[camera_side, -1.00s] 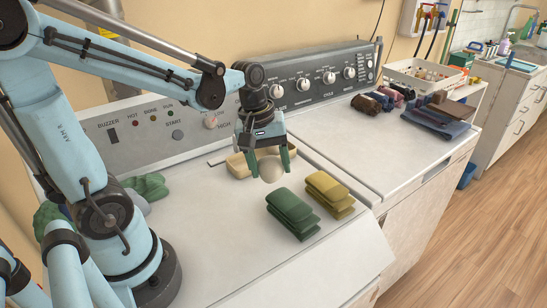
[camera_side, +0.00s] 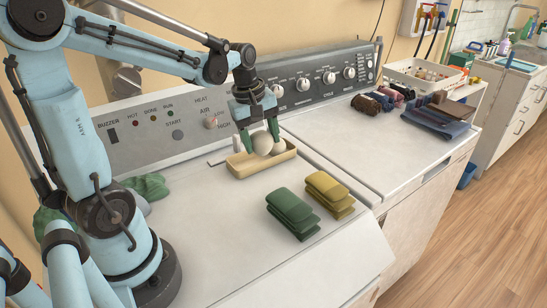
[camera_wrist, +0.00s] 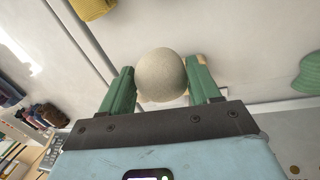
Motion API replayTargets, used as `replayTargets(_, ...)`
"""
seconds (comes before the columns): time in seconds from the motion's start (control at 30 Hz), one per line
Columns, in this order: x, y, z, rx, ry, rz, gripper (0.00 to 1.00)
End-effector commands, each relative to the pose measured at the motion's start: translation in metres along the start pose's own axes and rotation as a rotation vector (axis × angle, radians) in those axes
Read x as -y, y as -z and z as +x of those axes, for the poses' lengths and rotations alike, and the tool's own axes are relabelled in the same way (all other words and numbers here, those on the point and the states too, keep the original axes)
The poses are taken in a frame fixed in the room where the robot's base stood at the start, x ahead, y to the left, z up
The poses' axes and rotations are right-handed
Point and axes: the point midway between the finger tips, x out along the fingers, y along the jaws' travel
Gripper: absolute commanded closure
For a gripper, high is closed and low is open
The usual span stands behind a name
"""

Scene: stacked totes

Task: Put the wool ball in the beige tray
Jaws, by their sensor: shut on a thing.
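The wool ball (camera_side: 263,145) is a pale, round, off-white ball. My gripper (camera_side: 259,140) is shut on it, with a green finger on each side. In the wrist view the ball (camera_wrist: 161,74) sits between the two fingertips (camera_wrist: 161,82). The beige tray (camera_side: 262,168) is a shallow oblong tray on the white machine top, directly beneath the ball. The ball is over the tray at about its rim height; I cannot tell whether it touches the tray floor. In the wrist view the tray is mostly hidden behind the ball and fingers.
Folded dark green cloths (camera_side: 291,213) and yellow cloths (camera_side: 329,194) lie in front of the tray and to its right. A crumpled green cloth (camera_side: 148,186) lies to the left. The control panel (camera_side: 170,122) rises behind.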

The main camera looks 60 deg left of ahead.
Motion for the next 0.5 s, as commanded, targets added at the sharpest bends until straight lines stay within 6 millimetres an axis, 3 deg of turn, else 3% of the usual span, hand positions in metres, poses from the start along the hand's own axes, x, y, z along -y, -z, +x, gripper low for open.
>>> replayTargets(0.3,0.018,0.065,0.036,0.0,0.0,-0.003,0.67)
replayTargets(0.5,0.023,0.082,0.047,0.001,0.0,0.002,0.67)
